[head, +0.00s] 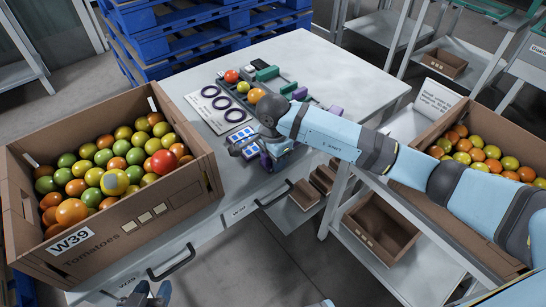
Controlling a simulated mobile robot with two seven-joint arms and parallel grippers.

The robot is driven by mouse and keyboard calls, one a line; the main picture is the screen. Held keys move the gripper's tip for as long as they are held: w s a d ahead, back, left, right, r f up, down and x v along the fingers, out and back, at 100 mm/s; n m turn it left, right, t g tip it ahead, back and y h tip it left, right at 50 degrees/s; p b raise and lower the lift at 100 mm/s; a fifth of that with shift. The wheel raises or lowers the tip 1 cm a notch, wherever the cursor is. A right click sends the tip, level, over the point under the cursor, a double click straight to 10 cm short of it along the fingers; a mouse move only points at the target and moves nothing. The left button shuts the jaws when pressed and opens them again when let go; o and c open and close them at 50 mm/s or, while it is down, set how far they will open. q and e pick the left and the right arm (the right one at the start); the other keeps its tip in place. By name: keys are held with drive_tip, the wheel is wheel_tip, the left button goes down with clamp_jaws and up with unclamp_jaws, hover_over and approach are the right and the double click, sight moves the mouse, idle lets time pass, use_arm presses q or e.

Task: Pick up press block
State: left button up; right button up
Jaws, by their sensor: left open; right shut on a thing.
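My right gripper (262,155) is low over the near edge of the white table, beside a blue-and-white card. It is shut on a small bluish-purple block (266,162), mostly hidden by the gripper and wrist. I cannot tell for sure that this is the press block. Other blocks lie behind it: green ones (267,73) and purple ones (307,110). My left gripper (151,292) is open and empty at the bottom edge of the view, in front of the table drawers.
A cardboard tomato crate marked W39 (72,243) stands at the left of the white table (330,65). A sheet with dark rings (222,105) and loose tomatoes (231,76) lie mid-table. A second crate (425,135) is at right. Blue pallets (170,45) stand behind.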

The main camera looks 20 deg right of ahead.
drive_tip(key=shift+r, duration=0.15)
use_arm(q)
drive_tip(key=shift+s+a+p, duration=0.15)
drive_tip(key=shift+a+p, duration=0.1)
drive_tip(key=shift+p, duration=0.85)
use_arm(e)
wheel_tip(320, 180, up, 20)
